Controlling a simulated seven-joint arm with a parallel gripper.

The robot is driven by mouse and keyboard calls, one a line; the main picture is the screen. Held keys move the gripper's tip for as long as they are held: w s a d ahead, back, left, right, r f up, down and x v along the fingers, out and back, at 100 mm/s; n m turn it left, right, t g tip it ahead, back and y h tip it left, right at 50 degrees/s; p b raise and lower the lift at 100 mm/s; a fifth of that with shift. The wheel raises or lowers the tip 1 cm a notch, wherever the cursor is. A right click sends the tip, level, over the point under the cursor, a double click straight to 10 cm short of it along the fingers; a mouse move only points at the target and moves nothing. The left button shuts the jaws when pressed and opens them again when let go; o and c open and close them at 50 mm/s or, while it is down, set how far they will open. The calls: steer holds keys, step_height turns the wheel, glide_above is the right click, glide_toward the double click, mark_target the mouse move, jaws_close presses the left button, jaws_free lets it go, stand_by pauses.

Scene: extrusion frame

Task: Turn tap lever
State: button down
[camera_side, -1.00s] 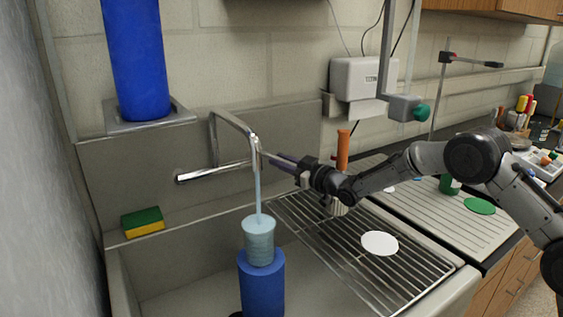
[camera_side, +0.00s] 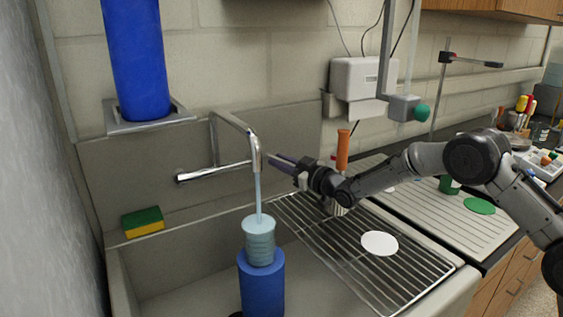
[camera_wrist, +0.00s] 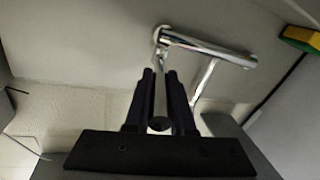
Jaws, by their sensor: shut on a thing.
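The chrome tap (camera_side: 215,171) is on the wall behind the sink, and a pale stream runs down from its spout (camera_side: 257,150). My gripper (camera_side: 270,159) is at the right of the spout end in the side view. In the wrist view my gripper (camera_wrist: 160,78) has its two dark fingers on either side of a slim metal lever (camera_wrist: 160,58), shut on it. The lever joins one end of the tap body (camera_wrist: 215,51). In the side view the lever is mostly hidden by the fingers and spout. A ribbed light-blue cup (camera_side: 259,240) stands under the stream on a blue cylinder (camera_side: 262,284).
A wire rack (camera_side: 360,255) lies right of the basin with a white disc (camera_side: 380,243) on it. An orange-handled tool (camera_side: 343,150) stands close behind my gripper. A green and yellow sponge (camera_side: 143,222) sits on the left ledge. A tall blue cylinder (camera_side: 137,60) stands on a wall bracket.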

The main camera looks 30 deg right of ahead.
steer(key=shift+s+a+r+m+h, duration=0.1)
steer(key=shift+a+m+h, duration=0.55)
steer(key=shift+h, duration=0.45)
steer(key=shift+a+r+m+h, duration=0.1)
steer(key=shift+a+m+h, duration=0.5)
steer(key=shift+h, duration=0.5)
steer(key=c, duration=0.8)
jaws_free()
steer(key=shift+f, duration=0.15)
steer(key=shift+o, duration=0.2)
steer(key=shift+s, duration=0.1)
steer(key=s, duration=1.3)
steer(key=shift+s, duration=0.35)
